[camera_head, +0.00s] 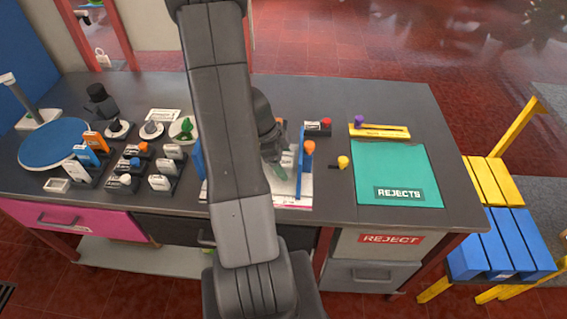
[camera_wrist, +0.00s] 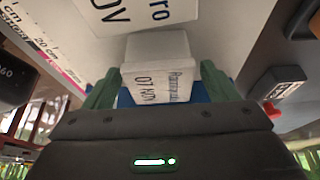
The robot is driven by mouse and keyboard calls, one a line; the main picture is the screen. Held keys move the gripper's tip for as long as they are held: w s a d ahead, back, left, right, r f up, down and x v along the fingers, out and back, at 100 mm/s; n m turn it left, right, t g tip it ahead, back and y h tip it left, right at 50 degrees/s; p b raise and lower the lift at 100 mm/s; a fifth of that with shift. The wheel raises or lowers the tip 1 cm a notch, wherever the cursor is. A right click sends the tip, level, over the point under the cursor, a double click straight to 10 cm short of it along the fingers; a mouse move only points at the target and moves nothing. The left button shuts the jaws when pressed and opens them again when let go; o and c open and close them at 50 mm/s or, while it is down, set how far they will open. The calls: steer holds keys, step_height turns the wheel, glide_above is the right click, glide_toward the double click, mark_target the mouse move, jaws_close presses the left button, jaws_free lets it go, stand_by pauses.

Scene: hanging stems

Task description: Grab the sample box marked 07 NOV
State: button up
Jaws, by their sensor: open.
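The sample box (camera_wrist: 158,50) is white, and in the wrist view its label reads 07 NOV, turned sideways to the picture. It stands between the two green fingers of my gripper (camera_wrist: 160,86), one finger to each side. The fingers are open; I cannot tell whether either touches the box. In the head view my gripper (camera_head: 276,163) is over the middle of the bench, and my arm hides much of what lies there. I cannot make out the box in that view.
A white printed sheet (camera_head: 292,200) lies under the gripper area. An orange-topped post (camera_head: 309,148) and a yellow knob (camera_head: 343,162) stand to the right, before the teal REJECTS mat (camera_head: 395,165). Several small labelled blocks and a blue round plate (camera_head: 52,143) fill the left.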

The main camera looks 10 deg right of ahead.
steer(key=c, duration=1.1)
steer(key=shift+r, duration=0.15)
